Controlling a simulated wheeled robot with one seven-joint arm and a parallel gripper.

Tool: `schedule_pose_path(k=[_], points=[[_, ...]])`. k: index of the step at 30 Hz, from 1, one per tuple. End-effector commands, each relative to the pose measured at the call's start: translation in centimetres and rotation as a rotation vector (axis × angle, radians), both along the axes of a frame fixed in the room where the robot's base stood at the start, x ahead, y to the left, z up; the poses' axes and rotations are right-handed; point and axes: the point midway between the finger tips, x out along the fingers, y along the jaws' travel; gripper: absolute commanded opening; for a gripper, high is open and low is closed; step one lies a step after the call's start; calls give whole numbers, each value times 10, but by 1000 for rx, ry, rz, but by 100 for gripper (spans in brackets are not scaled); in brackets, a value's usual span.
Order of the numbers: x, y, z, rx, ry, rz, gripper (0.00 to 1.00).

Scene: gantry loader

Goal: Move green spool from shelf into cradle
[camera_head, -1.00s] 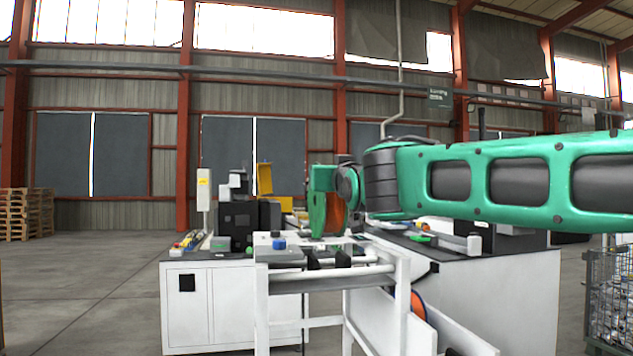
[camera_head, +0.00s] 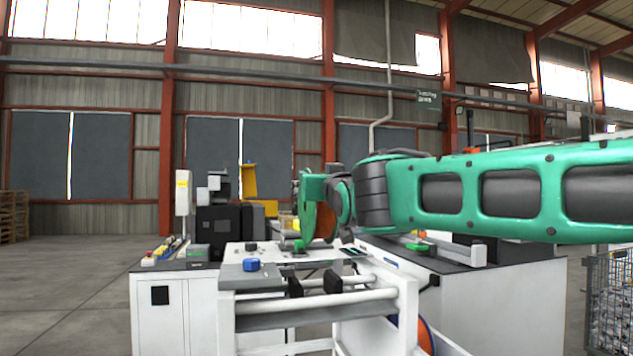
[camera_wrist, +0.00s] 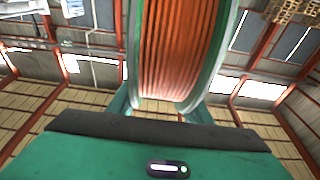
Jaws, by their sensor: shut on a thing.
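The green spool (camera_head: 309,197) has green flanges and orange-brown windings. In the head view it hangs at the end of my arm, above the back of a white stand (camera_head: 385,295). My gripper (camera_wrist: 160,108) is shut on the spool, whose windings (camera_wrist: 178,50) and flanges fill the upper middle of the wrist view. In the head view my gripper is mostly hidden behind the spool and wrist. Black blocks (camera_head: 332,281) sit on the stand's white rails and may be the cradle; I cannot tell for sure. The spool is apart from these blocks.
A blue knob (camera_head: 251,265) stands on the stand's grey left plate. Another orange round thing (camera_head: 426,336) shows low behind the stand's right leg. White cabinets flank the stand, with black machines (camera_head: 222,232) on the left one. A wire cage (camera_head: 608,300) stands far right. Open floor lies left.

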Motion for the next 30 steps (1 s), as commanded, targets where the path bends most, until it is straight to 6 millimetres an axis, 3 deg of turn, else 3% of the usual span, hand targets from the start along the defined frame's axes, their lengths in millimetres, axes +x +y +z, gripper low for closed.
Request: schedule_pose_path(k=[9,30], points=[[-3,9,-24,0,-1,11,0],[-3,10,-81,1,-1,12,0]])
